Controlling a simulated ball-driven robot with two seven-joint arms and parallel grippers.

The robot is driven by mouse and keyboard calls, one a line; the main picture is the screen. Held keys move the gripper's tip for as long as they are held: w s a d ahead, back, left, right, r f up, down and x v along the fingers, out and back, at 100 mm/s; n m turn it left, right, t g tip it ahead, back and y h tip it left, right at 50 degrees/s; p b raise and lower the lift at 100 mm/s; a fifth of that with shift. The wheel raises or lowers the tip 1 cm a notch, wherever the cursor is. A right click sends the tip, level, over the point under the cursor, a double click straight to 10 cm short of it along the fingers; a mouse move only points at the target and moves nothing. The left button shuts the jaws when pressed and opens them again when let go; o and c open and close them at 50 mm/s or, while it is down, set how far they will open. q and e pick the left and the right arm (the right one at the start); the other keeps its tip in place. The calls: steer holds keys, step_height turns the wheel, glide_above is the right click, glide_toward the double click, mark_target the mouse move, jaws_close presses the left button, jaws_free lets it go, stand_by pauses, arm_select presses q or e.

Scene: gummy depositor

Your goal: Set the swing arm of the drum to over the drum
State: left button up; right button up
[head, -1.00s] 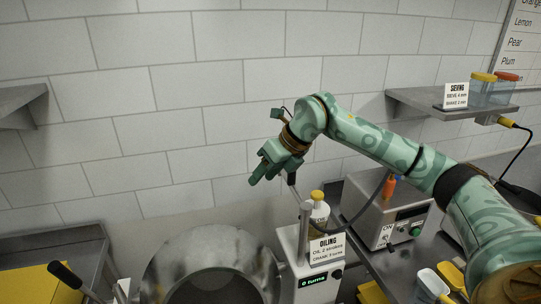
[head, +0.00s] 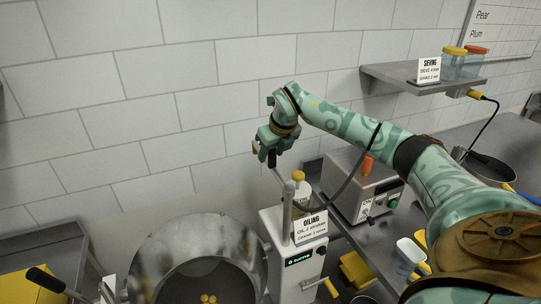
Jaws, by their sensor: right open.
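The steel drum (head: 146,264) stands at the lower left with its round mouth facing me. Several small yellow pieces (head: 208,298) lie inside it. The swing arm (head: 279,175) is a thin grey rod at the top of the upright post (head: 288,212) on the white oiling unit. It points back toward the wall, beside the drum rather than over its mouth. Its dark end is at my right gripper (head: 270,155). My right gripper is open, its fingers pointing down around or beside that end; I cannot tell whether they touch. My left gripper is out of view.
A yellow-capped bottle (head: 300,196) and the OILING sign (head: 310,226) are close to the post. A grey box machine (head: 350,187) stands to the right. A wall shelf (head: 425,78) holds jars. A black-handled lever (head: 47,281) is at the lower left.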

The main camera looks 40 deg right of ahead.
steer(key=shift+x, duration=1.05)
jaws_close()
